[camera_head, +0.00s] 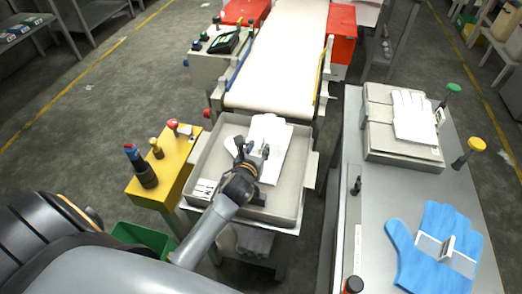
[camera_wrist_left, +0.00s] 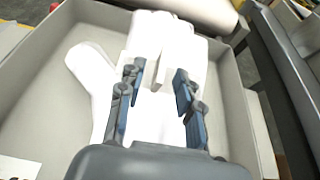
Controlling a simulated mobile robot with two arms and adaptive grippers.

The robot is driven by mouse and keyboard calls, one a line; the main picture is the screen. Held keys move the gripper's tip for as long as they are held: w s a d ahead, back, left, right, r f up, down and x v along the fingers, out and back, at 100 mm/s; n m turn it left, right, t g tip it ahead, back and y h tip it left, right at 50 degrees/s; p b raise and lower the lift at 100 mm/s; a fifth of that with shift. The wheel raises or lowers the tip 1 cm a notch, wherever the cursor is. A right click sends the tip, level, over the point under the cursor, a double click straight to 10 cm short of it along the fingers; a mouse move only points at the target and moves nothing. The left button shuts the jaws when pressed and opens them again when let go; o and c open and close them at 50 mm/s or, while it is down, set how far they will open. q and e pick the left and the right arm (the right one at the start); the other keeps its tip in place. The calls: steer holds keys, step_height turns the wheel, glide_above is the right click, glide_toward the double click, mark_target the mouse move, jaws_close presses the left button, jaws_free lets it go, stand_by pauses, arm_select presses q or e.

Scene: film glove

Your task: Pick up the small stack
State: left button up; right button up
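The small stack of white gloves (camera_head: 272,135) lies in a grey tray (camera_head: 210,145) at the end of the conveyor. It also shows in the left wrist view (camera_wrist_left: 90,70), with a thumb spread to the left and a pale upright edge near the fingertips. My left gripper (camera_head: 252,150) is over the stack. In the left wrist view its two blue-padded fingers (camera_wrist_left: 157,88) are apart, with white glove surface showing between them. I cannot tell whether the fingertips touch the gloves. My right gripper is not in view.
A conveyor belt (camera_head: 285,55) ends behind the tray. A yellow stand (camera_head: 160,185) with knobs is left of it. On the right, a metal table (camera_head: 380,205) carries a box with white gloves (camera_head: 413,117) and a blue glove (camera_head: 432,245) with a white piece on it.

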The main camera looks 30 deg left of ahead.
mark_target(260, 145)
arm_select(q)
steer(key=x, duration=0.4)
steer(key=shift+w+f, duration=0.15)
steer(key=shift+w, duration=0.1)
steer(key=shift+c, duration=0.4)
jaws_close()
